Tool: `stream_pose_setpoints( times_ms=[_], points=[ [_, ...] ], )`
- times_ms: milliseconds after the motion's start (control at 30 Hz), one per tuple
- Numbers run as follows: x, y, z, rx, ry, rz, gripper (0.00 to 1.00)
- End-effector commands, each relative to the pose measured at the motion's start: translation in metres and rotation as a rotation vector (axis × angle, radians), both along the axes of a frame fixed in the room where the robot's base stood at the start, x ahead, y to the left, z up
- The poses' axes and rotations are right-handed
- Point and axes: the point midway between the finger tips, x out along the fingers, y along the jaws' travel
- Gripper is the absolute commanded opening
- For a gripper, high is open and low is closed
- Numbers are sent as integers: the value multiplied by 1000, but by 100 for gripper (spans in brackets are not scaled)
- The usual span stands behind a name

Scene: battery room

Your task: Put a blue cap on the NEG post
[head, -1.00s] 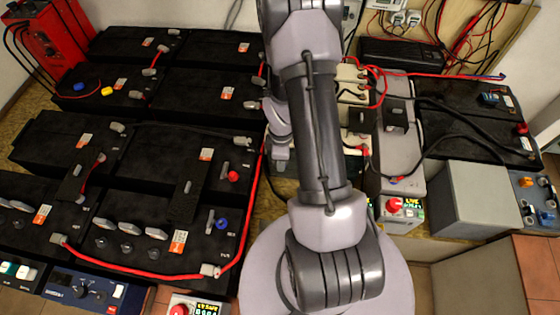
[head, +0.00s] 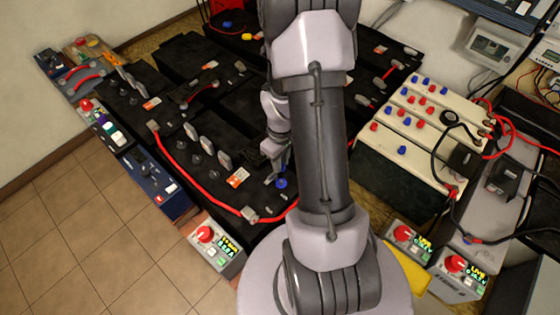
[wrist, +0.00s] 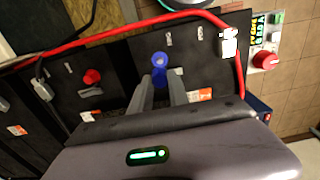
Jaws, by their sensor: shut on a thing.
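My gripper (wrist: 160,72) reaches down over a black battery (wrist: 125,62), with its two fingers closed on a blue cap (wrist: 159,61). The cap is at the fingertips, close above or on the battery top beside small white lettering too small to read. The post under it is hidden, so I cannot tell whether the cap is seated. In the head view, the blue cap (head: 281,183) shows just below my gripper (head: 277,172), partly beside my arm. A red cap (wrist: 92,76) stands on the same row of batteries, left of the fingers in the wrist view.
A red cable (wrist: 130,30) curves around the battery's edge to a grey clamp (wrist: 228,42). A control box with a red knob (head: 205,234) stands at the front edge. Cream batteries (head: 412,120) carrying several blue and red caps stand to the right. Tiled floor at left is clear.

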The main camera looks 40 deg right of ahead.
Motion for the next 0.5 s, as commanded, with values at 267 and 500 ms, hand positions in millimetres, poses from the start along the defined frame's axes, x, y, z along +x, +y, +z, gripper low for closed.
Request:
stream_pose_setpoints(
  times_ms=[267,500],
  points=[
    [0,0,-40,0,0,1,0],
    [0,0,-70,1,0,1,0]
  ],
)
